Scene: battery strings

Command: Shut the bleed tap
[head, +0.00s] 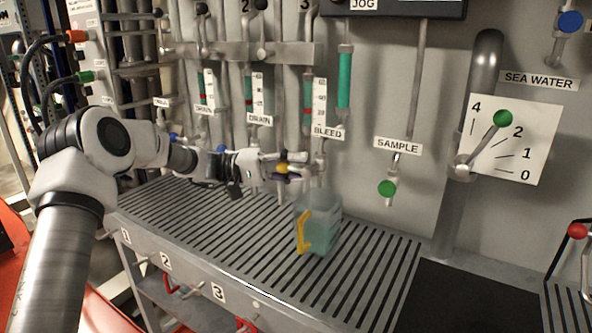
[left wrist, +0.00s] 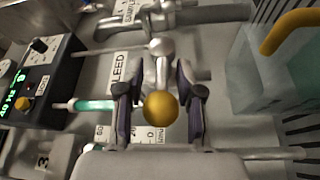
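The bleed tap (left wrist: 160,46) is a grey valve with a short lever ending in a yellow ball knob (left wrist: 160,109). In the head view the yellow knob (head: 282,168) shows just below the BLEED label (head: 328,132). My left gripper (head: 291,167) reaches in from the left around the knob. In the left wrist view the dark finger pads of the left gripper (left wrist: 160,85) stand on either side of the lever and knob, with a gap visible on both sides. The gripper partly hides the tap body in the head view. My right gripper is not in view.
A clear jug (head: 325,222) with a yellow handle and greenish liquid stands on the slatted bench (head: 230,225) below the tap. Gauge tubes and pipes line the wall behind. The sample tap (head: 387,188) with a green knob is to the right.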

